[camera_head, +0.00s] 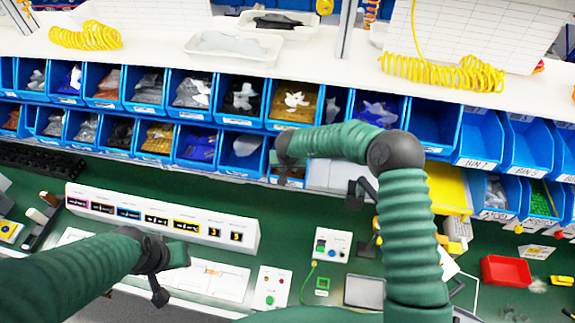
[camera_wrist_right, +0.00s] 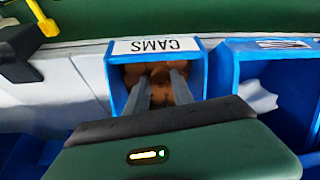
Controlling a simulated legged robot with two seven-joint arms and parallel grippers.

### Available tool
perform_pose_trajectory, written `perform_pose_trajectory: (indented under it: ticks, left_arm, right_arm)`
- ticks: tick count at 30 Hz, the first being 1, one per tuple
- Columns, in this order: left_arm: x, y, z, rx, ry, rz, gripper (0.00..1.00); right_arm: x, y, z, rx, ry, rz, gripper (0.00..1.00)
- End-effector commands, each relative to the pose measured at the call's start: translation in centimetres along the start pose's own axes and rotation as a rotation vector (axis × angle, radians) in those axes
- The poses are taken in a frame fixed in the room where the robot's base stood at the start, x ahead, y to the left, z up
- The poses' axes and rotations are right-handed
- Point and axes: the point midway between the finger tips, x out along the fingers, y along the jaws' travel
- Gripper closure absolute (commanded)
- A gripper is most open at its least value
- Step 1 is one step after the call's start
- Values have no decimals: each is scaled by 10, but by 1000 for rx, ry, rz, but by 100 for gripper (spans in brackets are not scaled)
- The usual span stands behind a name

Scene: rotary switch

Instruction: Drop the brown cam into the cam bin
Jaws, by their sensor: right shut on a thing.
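The cam bin is a blue bin with a CAMS label (camera_wrist_right: 155,46) that appears upside down in the right wrist view. Brown pieces show inside it, and the bin also shows in the head view (camera_head: 290,182), partly covered by my right arm. My right gripper (camera_wrist_right: 162,84) has its two grey fingers pointing into the bin's mouth. It is shut on the brown cam, which I cannot clearly tell apart from the brown pieces behind it. In the head view my right gripper (camera_head: 279,163) is at the front of the lower bin row. My left gripper (camera_head: 168,270) hangs over the front of the workbench, away from the bins.
Two rows of blue bins (camera_head: 145,90) with various parts run along the back. A white panel with small displays (camera_head: 160,217) stands on the green bench.

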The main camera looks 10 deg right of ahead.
Motion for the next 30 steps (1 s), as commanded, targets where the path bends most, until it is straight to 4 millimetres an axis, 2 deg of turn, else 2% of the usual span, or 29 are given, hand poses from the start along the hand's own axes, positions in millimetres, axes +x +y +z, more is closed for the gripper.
perform_pose_trajectory:
  ticks: [6, 7, 11, 22, 26, 30]
  left_arm:
    - [0, 0, 0, 0, 0, 0, 64]
    - [0, 0, 0, 0, 0, 0, 64]
    - [0, 0, 0, 0, 0, 0, 64]
    - [0, 0, 0, 0, 0, 0, 64]
    - [7, 0, 2, 0, 0, 0, 64]
    - [17, 0, 4, 0, 0, 0, 64]
  right_arm:
    - [4, 0, 1, 2, -1, 0, 100]
    - [4, 0, 1, 2, -1, 0, 68]
    - [4, 0, 1, 1, -1, 0, 51]
    - [-2, 0, -1, 0, 2, 0, 50]
    - [-21, 0, -4, 1, 3, 0, 50]
    - [-60, 1, -3, 1, 4, 0, 50]
